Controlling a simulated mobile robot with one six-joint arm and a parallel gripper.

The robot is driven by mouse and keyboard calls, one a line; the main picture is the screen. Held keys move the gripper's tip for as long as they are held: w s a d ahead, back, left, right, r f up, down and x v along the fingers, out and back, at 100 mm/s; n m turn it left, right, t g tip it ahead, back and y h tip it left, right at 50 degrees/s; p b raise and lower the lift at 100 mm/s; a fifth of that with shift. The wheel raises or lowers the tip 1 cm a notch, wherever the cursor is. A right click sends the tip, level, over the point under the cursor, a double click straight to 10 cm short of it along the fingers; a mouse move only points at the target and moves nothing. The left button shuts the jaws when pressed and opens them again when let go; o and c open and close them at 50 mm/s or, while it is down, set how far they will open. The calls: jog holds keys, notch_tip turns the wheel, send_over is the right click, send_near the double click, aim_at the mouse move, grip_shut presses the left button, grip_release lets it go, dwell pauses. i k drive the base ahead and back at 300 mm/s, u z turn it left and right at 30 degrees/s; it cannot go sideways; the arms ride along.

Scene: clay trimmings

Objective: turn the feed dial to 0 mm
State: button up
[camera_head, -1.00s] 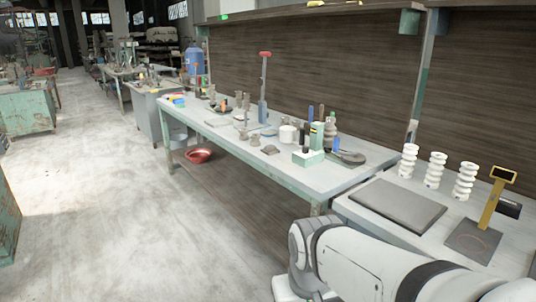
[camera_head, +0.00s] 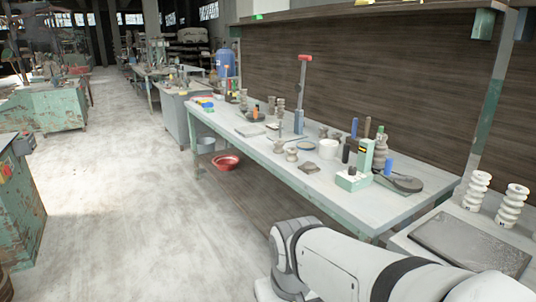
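I cannot make out a feed dial or a millimetre scale in the head view. My gripper is out of the picture; only my white arm shows, reaching across the lower right. A small pale green device (camera_head: 352,181) with an upright column stands near the front end of the long workbench (camera_head: 310,182). A tall grey stand with a red top (camera_head: 302,90) rises from the middle of that bench. Both are too small to show whether they carry a dial.
A green metal cabinet (camera_head: 22,215) with a red button (camera_head: 6,170) stands at the left edge. White ribbed stacks (camera_head: 476,192) and a dark slab (camera_head: 470,246) lie at right. A red bowl (camera_head: 226,163) sits under the bench. The floor (camera_head: 130,190) between is clear.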

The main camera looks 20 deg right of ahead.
aim_at(352, 170)
jog(key=z, duration=0.4)
jog(key=i, duration=1.2)
jog(key=z, duration=0.9)
